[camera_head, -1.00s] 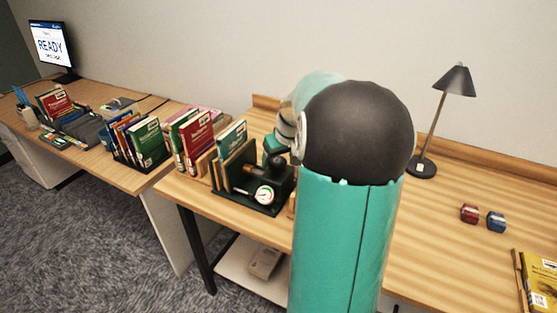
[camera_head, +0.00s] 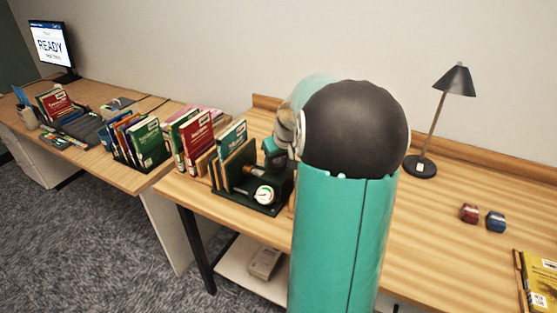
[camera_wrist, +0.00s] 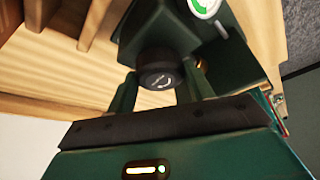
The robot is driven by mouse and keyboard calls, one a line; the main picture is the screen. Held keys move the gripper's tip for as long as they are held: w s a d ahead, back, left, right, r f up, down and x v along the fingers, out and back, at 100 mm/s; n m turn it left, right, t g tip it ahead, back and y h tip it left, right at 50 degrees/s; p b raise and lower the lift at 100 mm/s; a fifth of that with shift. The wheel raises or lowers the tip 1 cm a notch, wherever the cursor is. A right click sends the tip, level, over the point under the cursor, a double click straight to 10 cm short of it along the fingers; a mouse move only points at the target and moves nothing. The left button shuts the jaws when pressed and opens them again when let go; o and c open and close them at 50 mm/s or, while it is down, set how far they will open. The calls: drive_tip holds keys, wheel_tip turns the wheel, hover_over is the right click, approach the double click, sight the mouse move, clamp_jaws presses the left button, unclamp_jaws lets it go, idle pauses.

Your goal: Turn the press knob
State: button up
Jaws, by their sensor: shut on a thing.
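The press (camera_head: 262,208) is a dark green machine with a round white gauge (camera_head: 264,195), standing on the wooden desk. In the wrist view, the press body (camera_wrist: 235,55) fills the upper middle, with part of its gauge (camera_wrist: 203,5) at the top. The press knob (camera_wrist: 158,78) is a black cylinder with a white curved arrow mark on its end. My gripper (camera_wrist: 160,92) has its two green fingers on either side of the knob and is shut on it. In the head view my arm hides most of the gripper and the knob.
Books (camera_head: 194,142) stand upright in holders left of the press. A black lamp (camera_head: 421,167), a red block (camera_head: 469,213) and a blue block (camera_head: 495,222) are on the desk to the right. Bare desk lies between the lamp and the blocks.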

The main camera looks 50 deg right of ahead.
drive_tip(key=m, duration=0.2)
drive_tip(key=m+g+h, duration=0.1)
drive_tip(key=m, duration=0.1)
drive_tip(key=shift+w+a+m+h, duration=0.2)
drive_tip(key=shift+m+h, duration=0.1)
drive_tip(key=shift+m, duration=0.1)
drive_tip(key=m+g, duration=0.1)
drive_tip(key=m, duration=0.2)
drive_tip(key=m+g+h, duration=0.1)
drive_tip(key=m, duration=0.2)
drive_tip(key=shift+w, duration=0.1)
drive_tip(key=m+g, duration=0.2)
drive_tip(key=m, duration=0.3)
drive_tip(key=shift+w+m, duration=0.1)
drive_tip(key=shift+m, duration=0.3)
drive_tip(key=m+g, duration=0.2)
drive_tip(key=m, duration=0.2)
drive_tip(key=shift+w+m+y, duration=0.1)
drive_tip(key=shift+m+y, duration=0.3)
drive_tip(key=o, duration=1)
